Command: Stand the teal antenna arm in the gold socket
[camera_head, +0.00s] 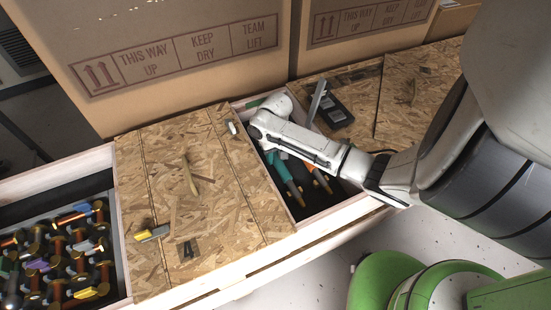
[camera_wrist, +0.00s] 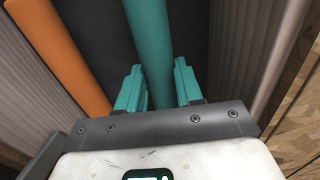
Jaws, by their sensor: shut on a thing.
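The teal antenna arm (camera_wrist: 150,40) runs between the two teal fingers of my gripper (camera_wrist: 159,88) in the wrist view, and my gripper is shut on it. In the head view, a teal rod (camera_head: 283,172) with a tan end lies in the open compartment, partly under my white arm. My fingertips are hidden there by my own arm. Several gold pieces, such as one at the front (camera_head: 86,294), show in the dark bin at the lower left. I cannot tell which of them is the gold socket.
An orange rod (camera_wrist: 62,50) lies left of the teal one in the wrist view, inside the compartment (camera_head: 304,211). A chipboard cover (camera_head: 215,215) with small loose parts separates it from the dark bin (camera_head: 118,255). Large cardboard boxes (camera_head: 180,85) stand behind.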

